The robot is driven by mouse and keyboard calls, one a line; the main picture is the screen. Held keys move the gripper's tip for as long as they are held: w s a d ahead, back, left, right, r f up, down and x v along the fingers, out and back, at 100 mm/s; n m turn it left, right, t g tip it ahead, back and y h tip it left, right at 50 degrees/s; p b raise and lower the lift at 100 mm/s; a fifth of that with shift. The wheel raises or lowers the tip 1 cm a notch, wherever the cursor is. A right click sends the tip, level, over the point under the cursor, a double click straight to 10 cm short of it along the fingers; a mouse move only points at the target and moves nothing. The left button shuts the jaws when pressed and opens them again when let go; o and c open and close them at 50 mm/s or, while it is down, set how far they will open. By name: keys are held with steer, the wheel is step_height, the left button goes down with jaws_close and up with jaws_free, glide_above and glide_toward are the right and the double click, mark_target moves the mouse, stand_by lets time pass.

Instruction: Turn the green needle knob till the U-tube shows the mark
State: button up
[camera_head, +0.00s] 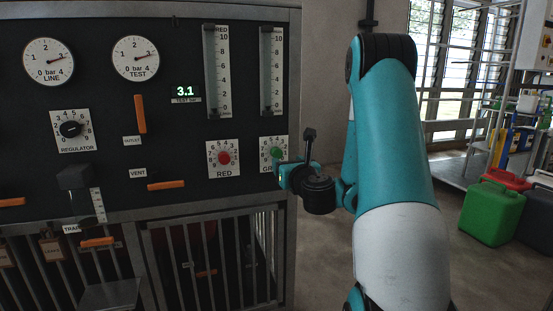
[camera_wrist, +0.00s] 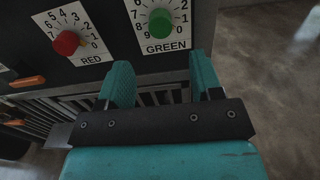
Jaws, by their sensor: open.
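The green needle knob (camera_head: 277,154) sits on a white numbered dial on the dark panel, partly hidden by my gripper in the head view. In the wrist view the green knob (camera_wrist: 160,22) is in plain sight above the word GREEN. My gripper (camera_wrist: 160,75) is open and empty, its two teal fingers apart, with the knob ahead of and above the fingertips. In the head view my gripper (camera_head: 281,172) is close to the green dial. Two upright gauge tubes with scales stand above, the left tube (camera_head: 216,70) marked RED and the right tube (camera_head: 271,70) above the green dial. Their levels are unclear.
The red knob (camera_head: 224,158) is left of the green one. A regulator knob (camera_head: 71,129), an orange outlet lever (camera_head: 140,114) and an orange vent lever (camera_head: 166,185) are farther left. The test display (camera_head: 185,91) reads 3.1. A barred grille (camera_head: 210,260) lies below.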

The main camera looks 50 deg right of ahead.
mark_target(278, 154)
steer(key=p+x, duration=0.2)
steer(key=p, duration=0.1)
steer(key=p+x, duration=0.2)
steer(key=x, duration=0.1)
steer(key=p+x, duration=0.2)
steer(key=p, duration=0.1)
steer(key=shift+w+d+r+p, duration=0.1)
steer(key=shift+w+r+p, duration=0.05)
steer(key=shift+r+p, duration=0.2)
steer(key=shift+w+d+p, duration=0.2)
steer(key=shift+w+p, duration=0.1)
steer(key=shift+p, duration=0.2)
steer(key=shift+f+b, duration=0.35)
steer(key=shift+b, duration=0.05)
steer(key=p, duration=0.1)
steer(key=w+p, duration=0.1)
steer(key=shift+d+r+p, duration=0.15)
steer(key=shift+d+p, duration=0.2)
steer(key=shift+w+d+p, duration=0.1)
steer(key=shift+w+p, duration=0.1)
steer(key=shift+p, duration=0.1)
jaws_close()
